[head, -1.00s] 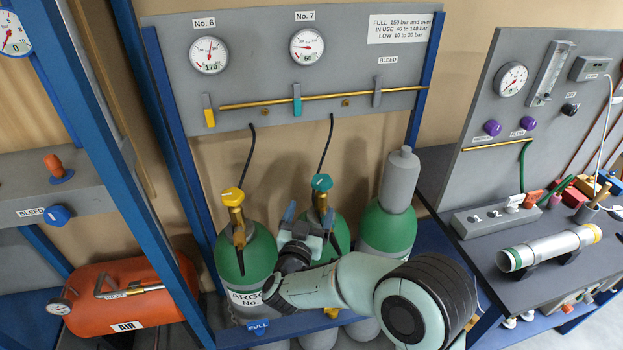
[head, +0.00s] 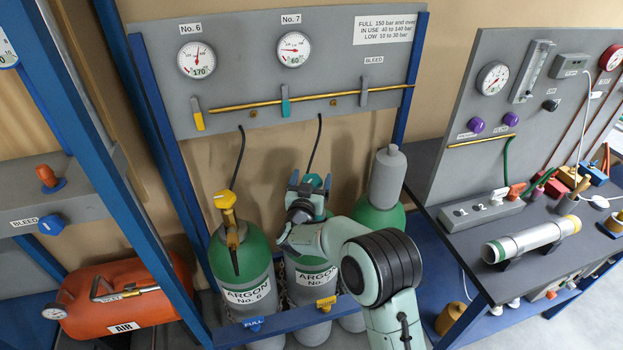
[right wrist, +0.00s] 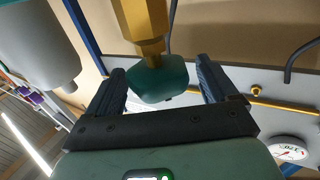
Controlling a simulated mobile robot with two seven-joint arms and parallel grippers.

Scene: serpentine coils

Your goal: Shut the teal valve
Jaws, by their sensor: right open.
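The teal valve knob (head: 313,180) tops the middle green-shouldered argon cylinder (head: 309,260). My right gripper (head: 307,183) is at this knob, its arm coming up from the lower right. In the right wrist view, the teal knob (right wrist: 160,82) on its brass stem (right wrist: 143,25) lies between the two dark fingers of my open right gripper (right wrist: 159,66). Gaps show beside the knob, so the fingers look apart from it. A teal lever (head: 285,101) hangs on the grey panel below gauge No. 7 (head: 294,49). My left gripper is out of view.
The left argon cylinder (head: 243,257) has a yellow valve (head: 225,200) close by. A grey-capped cylinder (head: 384,185) stands to the right. Black hoses (head: 315,146) run down from the grey panel (head: 240,80). A blue rack post (head: 140,170) stands left, and a dark bench (head: 435,190) right.

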